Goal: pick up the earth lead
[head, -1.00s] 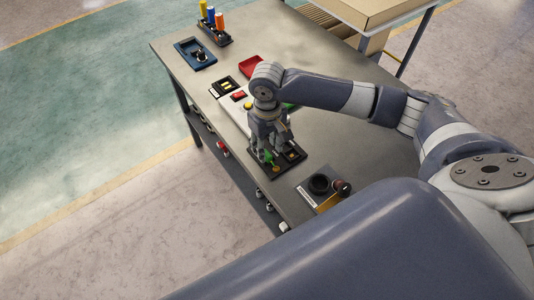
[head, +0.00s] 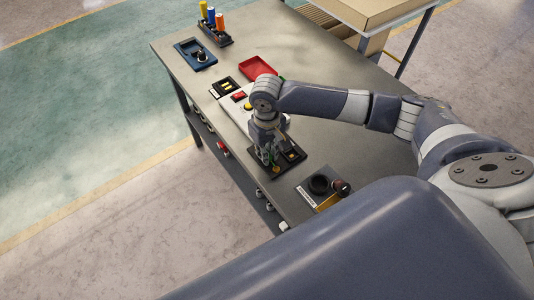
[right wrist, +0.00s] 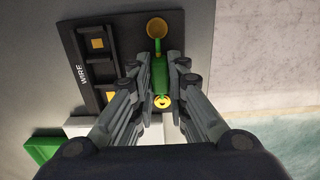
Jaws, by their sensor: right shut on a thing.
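The earth lead (right wrist: 160,72) is a green piece with a yellow round end at the top and a yellow ring at the bottom in the right wrist view. It lies along the edge of a black holder (right wrist: 80,45) marked WIRE. My right gripper (right wrist: 159,70) has its fingers on both sides of the green part and is shut on it. In the head view my right gripper (head: 268,156) is low over the black holder (head: 299,165) at the table's near edge, and its fingers partly hide the lead. My left gripper is not in view.
A green block (right wrist: 42,148) shows in the right wrist view. The table's right part is clear.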

